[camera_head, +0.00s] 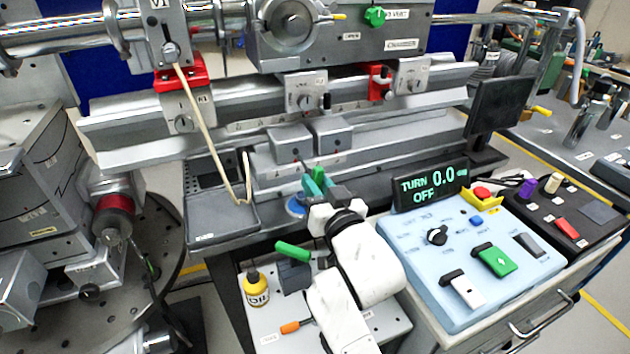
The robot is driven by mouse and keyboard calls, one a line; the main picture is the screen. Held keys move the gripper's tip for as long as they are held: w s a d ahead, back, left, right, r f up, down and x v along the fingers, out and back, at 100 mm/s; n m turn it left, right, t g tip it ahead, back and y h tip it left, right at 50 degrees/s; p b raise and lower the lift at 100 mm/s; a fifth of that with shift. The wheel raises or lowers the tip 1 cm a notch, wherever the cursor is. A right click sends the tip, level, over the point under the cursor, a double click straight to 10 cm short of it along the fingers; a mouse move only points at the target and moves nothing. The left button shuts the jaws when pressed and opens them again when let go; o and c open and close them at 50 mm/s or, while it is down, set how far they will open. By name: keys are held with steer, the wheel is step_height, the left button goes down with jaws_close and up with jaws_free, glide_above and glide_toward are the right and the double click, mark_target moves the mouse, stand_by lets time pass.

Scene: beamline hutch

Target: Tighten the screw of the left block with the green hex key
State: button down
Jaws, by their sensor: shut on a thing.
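Two grey blocks sit side by side on the rail in the head view: the left block (290,144) and the right block (333,134). My gripper (317,184), with teal fingers, is just below and in front of them. It is shut on a small green piece (318,172), which looks like the green hex key. Its shaft and tip are too small to make out, and I cannot tell whether it touches a screw. The display (430,186) reads TURN 0.0 and OFF.
A lower shelf holds a yellow bottle (256,288), a bright green handle (293,250) by a dark block, and an orange-handled tool (291,327). A light blue control box (455,262) stands at right. A cable (208,135) hangs left of the blocks.

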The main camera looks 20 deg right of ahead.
steer(key=shift+s, duration=1.15)
